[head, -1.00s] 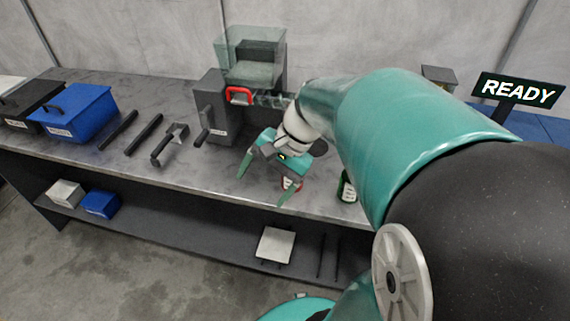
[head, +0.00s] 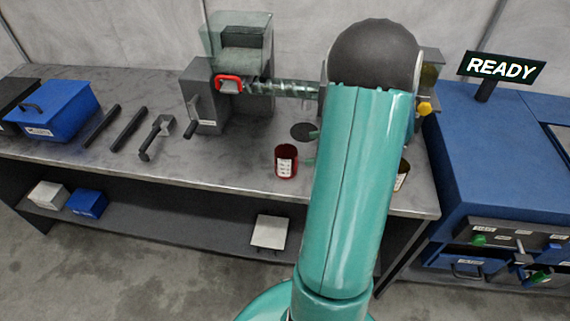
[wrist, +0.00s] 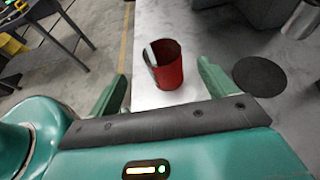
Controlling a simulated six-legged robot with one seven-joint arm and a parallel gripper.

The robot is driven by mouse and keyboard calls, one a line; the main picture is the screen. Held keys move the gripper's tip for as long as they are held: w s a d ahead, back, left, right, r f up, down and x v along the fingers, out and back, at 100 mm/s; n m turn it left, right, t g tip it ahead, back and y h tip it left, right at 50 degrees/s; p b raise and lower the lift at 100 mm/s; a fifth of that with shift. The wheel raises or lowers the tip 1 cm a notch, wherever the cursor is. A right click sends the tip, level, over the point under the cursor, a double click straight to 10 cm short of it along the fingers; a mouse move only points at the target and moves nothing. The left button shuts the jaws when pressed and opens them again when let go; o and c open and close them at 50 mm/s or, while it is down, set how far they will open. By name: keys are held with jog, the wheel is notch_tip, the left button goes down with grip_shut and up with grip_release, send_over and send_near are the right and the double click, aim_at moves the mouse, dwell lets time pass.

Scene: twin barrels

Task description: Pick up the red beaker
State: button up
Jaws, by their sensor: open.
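The red beaker (head: 286,163) stands upright on the grey bench near its front edge, with a white label on its side. In the wrist view the red beaker (wrist: 170,68) is open-topped and lies ahead of my gripper (wrist: 162,80), between the lines of the two teal fingers. The fingers are spread, with nothing held between them. In the head view my gripper (head: 311,149) is mostly hidden behind my arm; only teal finger tips show, just right of the beaker.
A dark labelled vessel (head: 402,176) is partly hidden right of my arm. A dark disc (head: 303,132) lies behind the beaker. A grey machine (head: 205,95) with a red-rimmed opening and a clear screw tube stands at the back. A blue cabinet (head: 500,150) is at right.

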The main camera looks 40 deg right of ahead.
aim_at(277, 152)
jog(key=x, duration=0.9)
jog(key=shift+w, duration=0.2)
jog(key=c, duration=1.3)
jog(key=shift+c, duration=0.2)
jog(key=shift+r, duration=0.1)
